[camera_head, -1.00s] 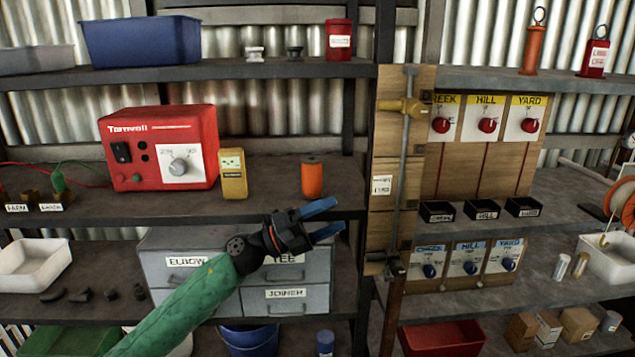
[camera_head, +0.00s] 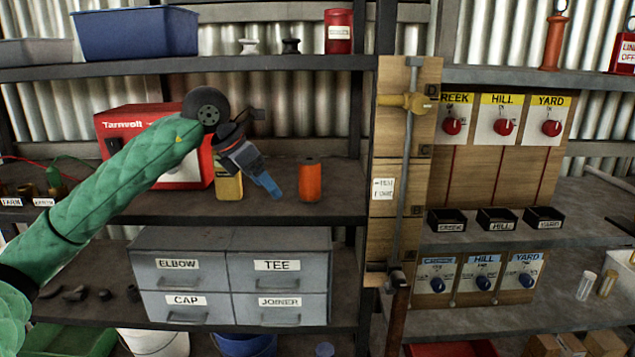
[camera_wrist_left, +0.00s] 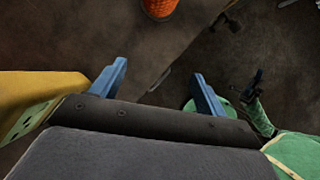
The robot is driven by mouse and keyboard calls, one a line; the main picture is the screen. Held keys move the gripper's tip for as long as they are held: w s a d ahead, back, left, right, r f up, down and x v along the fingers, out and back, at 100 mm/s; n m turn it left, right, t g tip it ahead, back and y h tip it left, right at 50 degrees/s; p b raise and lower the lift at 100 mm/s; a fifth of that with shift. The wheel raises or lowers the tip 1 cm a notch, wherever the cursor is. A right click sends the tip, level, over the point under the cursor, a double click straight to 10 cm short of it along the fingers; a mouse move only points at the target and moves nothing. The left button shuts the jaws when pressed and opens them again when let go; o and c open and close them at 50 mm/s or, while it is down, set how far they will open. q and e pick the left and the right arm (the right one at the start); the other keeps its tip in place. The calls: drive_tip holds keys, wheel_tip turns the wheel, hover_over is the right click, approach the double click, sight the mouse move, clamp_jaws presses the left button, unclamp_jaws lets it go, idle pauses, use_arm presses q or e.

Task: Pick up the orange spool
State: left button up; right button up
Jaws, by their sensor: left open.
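The orange spool (camera_head: 310,181) stands upright on the middle shelf, right of the yellow meter (camera_head: 229,187). My left gripper (camera_head: 270,188) is in front of the meter, just left of the spool and apart from it, with its blue fingers pointing down and right. In the left wrist view, the two blue fingers (camera_wrist_left: 160,88) are spread with nothing between them. The spool (camera_wrist_left: 159,8) shows there at the top edge, partly cut off, beyond the fingertips. The meter (camera_wrist_left: 35,100) is close on the left in that view.
A red Tarnvolt box (camera_head: 120,125) stands behind my left arm on the same shelf. A wooden board post with a metal rod (camera_head: 408,160) rises right of the spool. The upper shelf (camera_head: 225,66) is above. The shelf between spool and post is clear.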

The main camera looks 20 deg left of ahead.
sight(310, 175)
use_arm(q)
drive_tip(key=shift+w+a+r+y, duration=0.1)
drive_tip(key=shift+a+r+y, duration=0.2)
drive_tip(key=shift+a, duration=0.15)
drive_tip(key=shift+w, duration=0.15)
drive_tip(key=w+d, duration=0.6)
drive_tip(key=w, duration=0.1)
drive_tip(key=shift+w+d+f, duration=0.25)
drive_tip(key=shift+w+d, duration=0.25)
drive_tip(key=shift+w, duration=0.1)
drive_tip(key=shift+w+d+f, duration=0.25)
drive_tip(key=shift+w+d, duration=0.2)
drive_tip(key=shift+w, duration=0.1)
drive_tip(key=shift+x, duration=0.9)
drive_tip(key=c, duration=1.1)
drive_tip(key=shift+r, duration=0.1)
drive_tip(key=shift+c, duration=0.3)
use_arm(e)
drive_tip(key=r, duration=0.1)
drive_tip(key=r+t, duration=0.1)
drive_tip(key=s+r, duration=0.1)
drive_tip(key=shift+s+d+t, duration=0.1)
drive_tip(key=shift+d+t, duration=0.2)
